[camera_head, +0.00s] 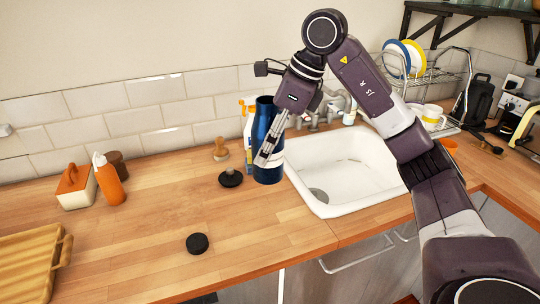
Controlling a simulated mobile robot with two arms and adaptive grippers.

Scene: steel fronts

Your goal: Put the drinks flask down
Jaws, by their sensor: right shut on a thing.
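The drinks flask is a tall blue cylinder (262,121) at the left edge of the sink. It looks upright, with its base at the wooden counter; I cannot tell whether it bears its weight there. My right gripper (266,155) reaches down from the upper right and is shut on the flask, its fingers across the flask's right side. Part of the flask is hidden behind the fingers. My left gripper is not in view.
The white sink (330,207) lies right of the flask. A dark stopper (231,178) and a spray bottle (247,130) stand close by. A black disc (197,243), an orange bottle (108,183) and a wooden tray (28,268) are further left. The middle counter is mostly clear.

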